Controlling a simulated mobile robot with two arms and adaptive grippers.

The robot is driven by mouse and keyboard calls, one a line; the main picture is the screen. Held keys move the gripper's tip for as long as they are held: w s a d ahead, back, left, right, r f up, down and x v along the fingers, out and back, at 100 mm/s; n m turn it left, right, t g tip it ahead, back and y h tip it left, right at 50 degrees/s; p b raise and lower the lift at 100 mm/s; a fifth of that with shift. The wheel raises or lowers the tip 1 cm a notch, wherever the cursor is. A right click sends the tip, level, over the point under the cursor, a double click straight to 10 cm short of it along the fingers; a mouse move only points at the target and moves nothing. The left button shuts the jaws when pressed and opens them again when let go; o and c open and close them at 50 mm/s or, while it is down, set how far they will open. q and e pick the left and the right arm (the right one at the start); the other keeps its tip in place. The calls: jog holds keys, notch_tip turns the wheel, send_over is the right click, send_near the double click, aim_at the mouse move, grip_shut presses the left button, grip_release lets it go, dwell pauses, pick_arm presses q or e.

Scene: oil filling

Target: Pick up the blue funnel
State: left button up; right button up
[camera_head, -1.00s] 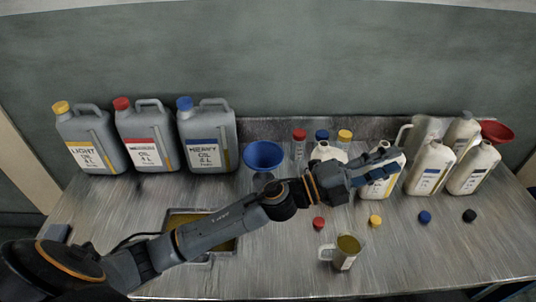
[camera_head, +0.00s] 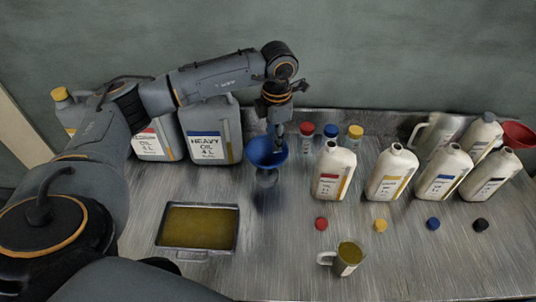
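The blue funnel (camera_head: 264,153) stands mouth up near the back of the metal table, right of the grey heavy oil canister (camera_head: 208,135). My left gripper (camera_head: 279,137) points down over the funnel's back right side. Its fingertips overlap the funnel's mouth and far rim in the picture. The fingers look close together, but I cannot tell whether they are shut on the rim. The funnel's lower part shows only as a small grey shape below the bowl. My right gripper is not in view.
Grey oil canisters stand at the back left, partly behind my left arm. Several white bottles (camera_head: 333,172) stand at the right, with loose caps before them. A red funnel (camera_head: 518,135) is at the far right.

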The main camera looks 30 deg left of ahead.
pick_arm(q)
jog(key=f+p, duration=0.1)
jog(key=f, duration=0.2)
jog(key=f+p, duration=0.2)
jog(key=f, duration=0.1)
jog(key=a+f+p, duration=0.1)
jog(key=f, duration=0.3)
jog(key=shift+w+f, duration=0.1)
jog(key=shift+f, duration=0.35)
grip_shut()
